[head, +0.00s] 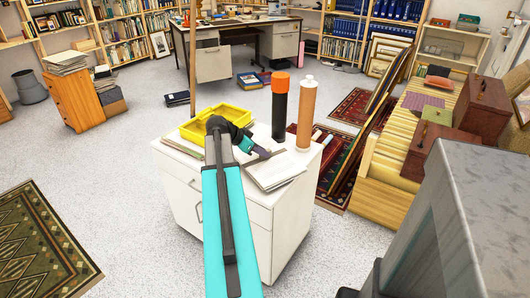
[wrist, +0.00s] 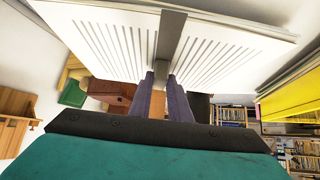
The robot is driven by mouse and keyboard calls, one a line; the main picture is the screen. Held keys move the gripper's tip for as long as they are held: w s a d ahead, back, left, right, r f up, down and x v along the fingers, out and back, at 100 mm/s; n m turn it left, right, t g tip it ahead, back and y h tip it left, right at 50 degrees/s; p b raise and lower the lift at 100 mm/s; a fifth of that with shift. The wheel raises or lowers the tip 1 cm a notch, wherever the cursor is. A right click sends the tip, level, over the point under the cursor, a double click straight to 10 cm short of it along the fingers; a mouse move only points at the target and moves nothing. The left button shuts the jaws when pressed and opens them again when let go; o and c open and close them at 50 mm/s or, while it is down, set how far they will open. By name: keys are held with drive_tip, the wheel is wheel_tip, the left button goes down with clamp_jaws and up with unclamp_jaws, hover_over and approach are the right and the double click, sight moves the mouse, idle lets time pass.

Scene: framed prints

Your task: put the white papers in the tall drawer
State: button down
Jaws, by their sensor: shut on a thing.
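The white papers (head: 275,174) are a flat stack at the right of the white cabinet's top (head: 300,158). My gripper (head: 264,153) reaches them from the left and is shut on them. In the wrist view, the papers (wrist: 100,45) show dark printed lines and a grey strip down the middle. My gripper's fingers (wrist: 166,80) meet them at that strip. I cannot tell if the papers are lifted off the top.
A yellow tray (head: 215,117) lies at the back left of the cabinet top. A black cylinder with an orange cap (head: 279,110) and a brown tube (head: 306,112) stand behind the papers.

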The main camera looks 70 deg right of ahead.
drive_tip(key=shift+s+d+f, duration=0.25)
drive_tip(key=shift+d+f, duration=0.6)
drive_tip(key=shift+d, duration=0.15)
drive_tip(key=c, duration=1.6)
unclamp_jaws()
drive_tip(key=shift+c, duration=0.2)
drive_tip(key=shift+a, duration=0.1)
drive_tip(key=v, duration=1.2)
